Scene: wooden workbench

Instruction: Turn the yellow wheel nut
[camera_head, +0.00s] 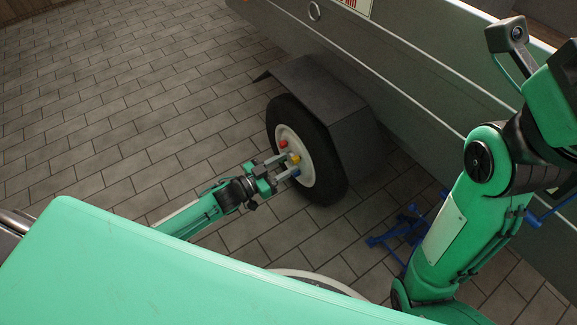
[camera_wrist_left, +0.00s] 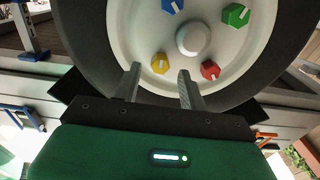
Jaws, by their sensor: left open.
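The yellow wheel nut (camera_wrist_left: 160,63) sits on the white wheel rim (camera_wrist_left: 125,22) and has a pale line on its face. In the head view it is a small yellow spot (camera_head: 295,159) on the trailer wheel (camera_head: 326,171). My left gripper (camera_wrist_left: 159,70) is open, with one finger on each side of the yellow nut and the tips close to the rim. In the head view the left gripper (camera_head: 286,166) reaches the wheel from the left. I cannot tell whether the fingers touch the nut. My right arm shows at the right, but its jaws are not visible.
A red nut (camera_wrist_left: 209,71) is just right of the right finger. A blue nut (camera_wrist_left: 172,6) and a green nut (camera_wrist_left: 236,15) lie around the hub cap (camera_wrist_left: 193,39). The dark fender (camera_head: 317,88) covers the wheel's top. A blue stand (camera_head: 402,227) is on the paving.

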